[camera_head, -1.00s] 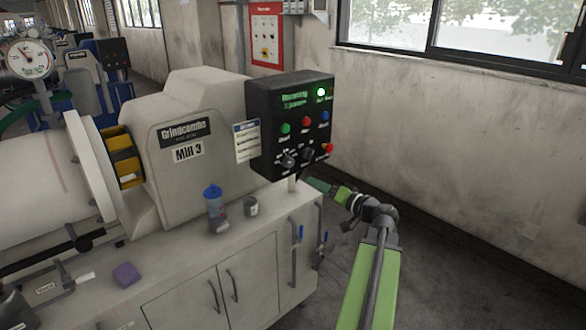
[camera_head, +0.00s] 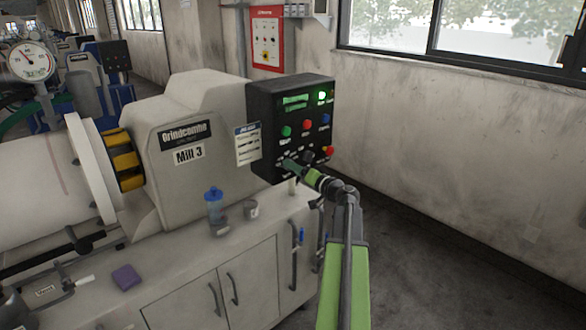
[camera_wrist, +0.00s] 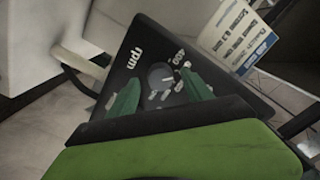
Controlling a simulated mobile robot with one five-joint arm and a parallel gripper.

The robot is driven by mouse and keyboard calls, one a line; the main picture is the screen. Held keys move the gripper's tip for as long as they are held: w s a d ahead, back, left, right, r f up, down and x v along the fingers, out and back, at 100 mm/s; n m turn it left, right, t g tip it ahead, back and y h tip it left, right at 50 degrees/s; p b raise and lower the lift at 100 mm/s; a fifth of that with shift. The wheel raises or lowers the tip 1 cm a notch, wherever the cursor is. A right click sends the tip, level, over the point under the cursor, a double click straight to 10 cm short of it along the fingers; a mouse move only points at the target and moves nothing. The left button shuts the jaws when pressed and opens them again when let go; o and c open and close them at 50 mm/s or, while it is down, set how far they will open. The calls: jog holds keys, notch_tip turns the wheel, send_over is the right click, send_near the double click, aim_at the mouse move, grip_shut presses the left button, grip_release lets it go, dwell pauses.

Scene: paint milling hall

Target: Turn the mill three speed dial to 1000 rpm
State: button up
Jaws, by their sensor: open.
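The mill three control box (camera_head: 262,105) is a dark panel on the right end of the white machine marked Mill 3 (camera_head: 190,154). The speed dial (camera_wrist: 160,77) is a round grey knob in the wrist view, with "rpm" and "400" printed near it. Its setting is too blurred to read. In the head view my gripper (camera_head: 288,163) covers the dial at the lower left of the panel. My gripper's green fingers (camera_wrist: 158,80) are open, one on each side of the dial. Whether they touch it cannot be told.
A second dark knob (camera_head: 308,157) and a red button (camera_head: 328,151) sit just right of my gripper. Green, red and blue buttons are above. The floor on the right is clear.

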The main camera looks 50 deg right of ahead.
jog(key=shift+w, duration=0.85)
grip_shut()
